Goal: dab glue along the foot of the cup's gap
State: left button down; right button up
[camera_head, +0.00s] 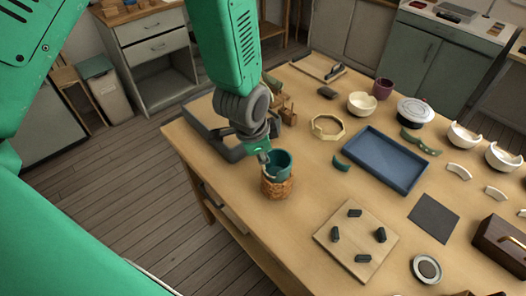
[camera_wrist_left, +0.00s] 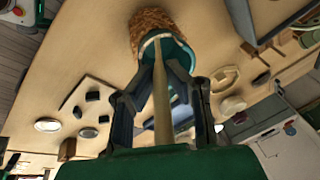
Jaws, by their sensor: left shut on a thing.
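The teal cup (camera_head: 280,165) stands upright in a brown woven-looking holder (camera_head: 277,186) near the table's left edge. In the left wrist view the cup (camera_wrist_left: 182,52) is ahead of my fingers, in front of the holder (camera_wrist_left: 150,22). My left gripper (camera_head: 262,153) is at the cup's rim; in the wrist view its fingers (camera_wrist_left: 165,98) are shut on a pale thin stick (camera_wrist_left: 163,112). The stick's far end reaches the cup's rim; whether it touches is unclear. The gap's foot is hard to make out. A loose teal shard (camera_head: 341,162) lies beside the blue tray. My right gripper is out of view.
The blue tray (camera_head: 384,160) lies right of the cup. An octagonal ring (camera_head: 327,127) stands behind it, and a board with dark blocks (camera_head: 340,245) lies in front. Bowls and pale shards fill the right side. Bare table surrounds the holder's front.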

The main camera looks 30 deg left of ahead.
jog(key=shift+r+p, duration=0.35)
pick_arm(q)
jog(key=shift+s+d, duration=0.3)
jog(key=shift+d, duration=0.3)
jog(key=shift+s+d, duration=0.25)
jog(key=shift+d, duration=0.35)
jog(key=shift+f, duration=0.25)
jog(key=shift+r+p, duration=0.35)
jog(key=shift+p, duration=0.15)
pick_arm(e)
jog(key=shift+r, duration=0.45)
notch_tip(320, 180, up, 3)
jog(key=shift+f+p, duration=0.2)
jog(key=shift+p, duration=1.05)
pick_arm(q)
notch_tip(320, 180, up, 8)
jog(key=shift+f, duration=0.15)
